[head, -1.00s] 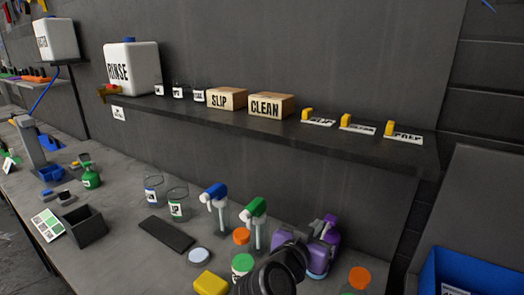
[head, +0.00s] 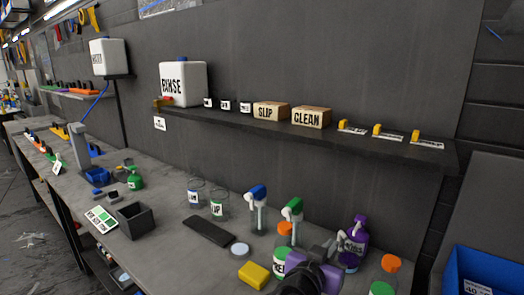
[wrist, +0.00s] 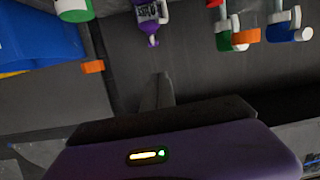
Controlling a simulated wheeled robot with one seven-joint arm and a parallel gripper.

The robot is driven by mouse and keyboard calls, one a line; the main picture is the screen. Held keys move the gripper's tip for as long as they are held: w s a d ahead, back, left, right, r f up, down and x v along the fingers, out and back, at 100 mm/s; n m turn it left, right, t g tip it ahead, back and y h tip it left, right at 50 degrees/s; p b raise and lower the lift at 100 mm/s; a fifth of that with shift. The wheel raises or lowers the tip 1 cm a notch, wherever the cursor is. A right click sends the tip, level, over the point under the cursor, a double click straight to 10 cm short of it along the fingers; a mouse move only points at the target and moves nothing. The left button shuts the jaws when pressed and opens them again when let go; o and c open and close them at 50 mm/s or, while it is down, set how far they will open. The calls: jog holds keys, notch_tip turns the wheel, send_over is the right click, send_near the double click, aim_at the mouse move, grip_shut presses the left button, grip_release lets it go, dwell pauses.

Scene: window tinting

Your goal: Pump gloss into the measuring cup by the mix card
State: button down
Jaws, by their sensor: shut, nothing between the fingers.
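A card with green squares, probably the mix card (head: 101,219), leans on the bench at the left. Two clear cups with small labels, a rear cup (head: 194,192) and a front cup (head: 218,207), stand apart to its right. A blue-headed pump (head: 256,195) and a green-headed pump (head: 291,210) stand right of the cups. I cannot read which pump holds gloss. My gripper shows in the wrist view (wrist: 163,90), shut and empty, near a purple spray bottle (wrist: 148,15). That bottle also shows in the head view (head: 356,238); there my arm hides the fingertips.
A dark open box (head: 135,218), a black tray (head: 209,231), a round tin (head: 239,250) and a yellow block (head: 254,275) lie on the bench. Jars crowd around my arm. A shelf (head: 350,140) overhangs the back. A blue bin (head: 480,272) stands at the right.

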jog(key=a+r+n+t+y, duration=0.1)
jog(key=a+n+t+y, duration=0.35)
jog(key=a, duration=0.25)
jog(key=s+f+n+y, duration=0.4)
jog(key=s+f+y, duration=0.2)
jog(key=s, duration=0.5)
jog(key=s+d+f, duration=0.1)
jog(key=s+d, duration=0.2)
jog(key=s, duration=0.9)
jog(key=s+d+f+m+g+h, duration=0.1)
jog(key=s+d, duration=0.3)
jog(key=s, duration=0.8)
jog(key=s+d+f+m+g+h, duration=0.1)
jog(key=s+d+f, duration=0.2)
jog(key=s, duration=1)
jog(key=shift+d, duration=0.65)
jog(key=shift+g, duration=0.25)
